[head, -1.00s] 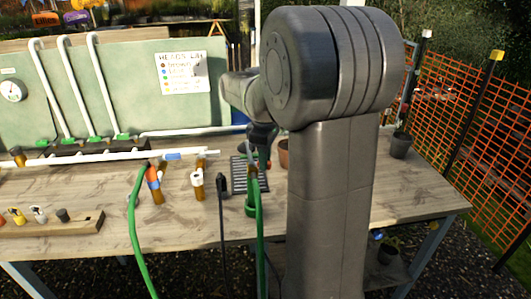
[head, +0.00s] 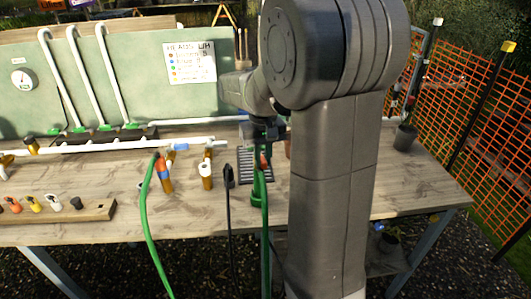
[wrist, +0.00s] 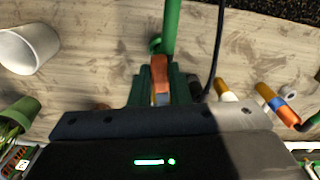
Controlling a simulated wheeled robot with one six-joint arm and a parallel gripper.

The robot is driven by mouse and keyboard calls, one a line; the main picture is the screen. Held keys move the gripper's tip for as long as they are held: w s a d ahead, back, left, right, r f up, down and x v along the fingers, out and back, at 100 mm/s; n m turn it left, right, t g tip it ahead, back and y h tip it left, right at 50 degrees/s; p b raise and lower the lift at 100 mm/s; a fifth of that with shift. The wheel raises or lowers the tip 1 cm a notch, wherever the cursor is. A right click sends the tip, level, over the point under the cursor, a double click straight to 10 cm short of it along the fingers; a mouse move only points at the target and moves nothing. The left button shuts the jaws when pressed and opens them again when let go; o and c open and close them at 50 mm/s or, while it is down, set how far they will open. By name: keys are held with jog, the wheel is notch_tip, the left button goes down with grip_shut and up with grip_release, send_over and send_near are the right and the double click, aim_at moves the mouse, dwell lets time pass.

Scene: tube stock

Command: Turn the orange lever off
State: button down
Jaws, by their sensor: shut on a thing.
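The orange lever (wrist: 159,75) is in the wrist view, between the two fingers of my gripper (wrist: 160,95), which is shut on it. It stands at the end of a green pipe or hose (wrist: 171,28) that runs away toward the top of that view. In the head view, a small orange-red part of the lever (head: 264,161) shows just below my gripper (head: 263,136), above the green fitting (head: 258,188) with its hose. My arm hides part of that area, and the valve body under the lever is mostly hidden.
A black hose end (head: 229,175) stands close left of the green fitting. Further left are brown-and-white fittings (head: 206,172) and a green hose with an orange end (head: 157,160). A dark slatted grate (head: 247,155) lies behind. A white cup (wrist: 28,48) shows in the wrist view.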

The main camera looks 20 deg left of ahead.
jog(key=shift+s+a+m, duration=0.15)
jog(key=shift+a+m, duration=0.15)
jog(key=shift+m, duration=0.6)
jog(key=c, duration=1.4)
grip_release()
jog(key=shift+o, duration=0.2)
notch_tip(320, 180, up, 14)
jog(key=shift+d+f, duration=0.1)
jog(key=shift+f, duration=0.05)
